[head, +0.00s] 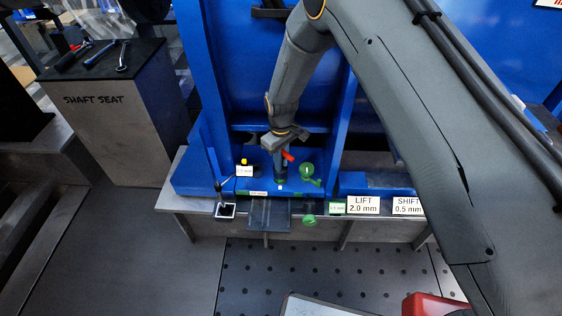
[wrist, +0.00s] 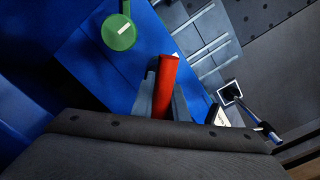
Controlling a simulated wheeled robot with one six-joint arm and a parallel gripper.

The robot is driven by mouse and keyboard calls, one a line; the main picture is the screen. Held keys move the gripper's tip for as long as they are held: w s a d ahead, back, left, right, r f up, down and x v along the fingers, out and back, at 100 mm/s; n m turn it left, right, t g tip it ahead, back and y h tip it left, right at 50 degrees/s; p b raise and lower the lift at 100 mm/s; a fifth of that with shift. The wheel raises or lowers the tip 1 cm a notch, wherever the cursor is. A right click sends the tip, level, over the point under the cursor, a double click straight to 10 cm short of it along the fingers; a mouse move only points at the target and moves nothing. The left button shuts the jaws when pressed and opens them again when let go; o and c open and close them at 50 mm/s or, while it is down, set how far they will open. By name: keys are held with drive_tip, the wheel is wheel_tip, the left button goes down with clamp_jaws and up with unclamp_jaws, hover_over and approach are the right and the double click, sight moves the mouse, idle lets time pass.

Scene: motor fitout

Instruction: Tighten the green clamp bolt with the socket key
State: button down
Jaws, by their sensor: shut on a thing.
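My gripper (head: 283,140) points down over the blue base plate. It is shut on a red-handled tool, which looks like the socket key; its red part (head: 288,155) shows below the jaws. In the wrist view the red handle (wrist: 168,75) stands between the two grey fingers. The green clamp bolt (head: 307,170) is on the blue plate, just right of my gripper in the head view and apart from it. In the wrist view its round green top (wrist: 118,32) carries a pale mark. The tool's lower end is hidden in the wrist view.
A white-rimmed square holder (head: 226,211) with a dark-handled tool stands at the bench's front edge; it also shows in the wrist view (wrist: 230,92). A dark railed tray (head: 270,214) and another green part (head: 308,220) are near the edge. Blue uprights (head: 197,80) flank my arm.

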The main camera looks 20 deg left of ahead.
drive_tip(key=shift+f+b, duration=0.75)
drive_tip(key=shift+f, duration=0.65)
idle(0.8)
drive_tip(key=shift+a+m, duration=0.1)
drive_tip(key=shift+m, duration=1.3)
drive_tip(key=shift+p, duration=0.3)
drive_tip(key=shift+r+m, duration=0.1)
drive_tip(key=shift+m, duration=1.3)
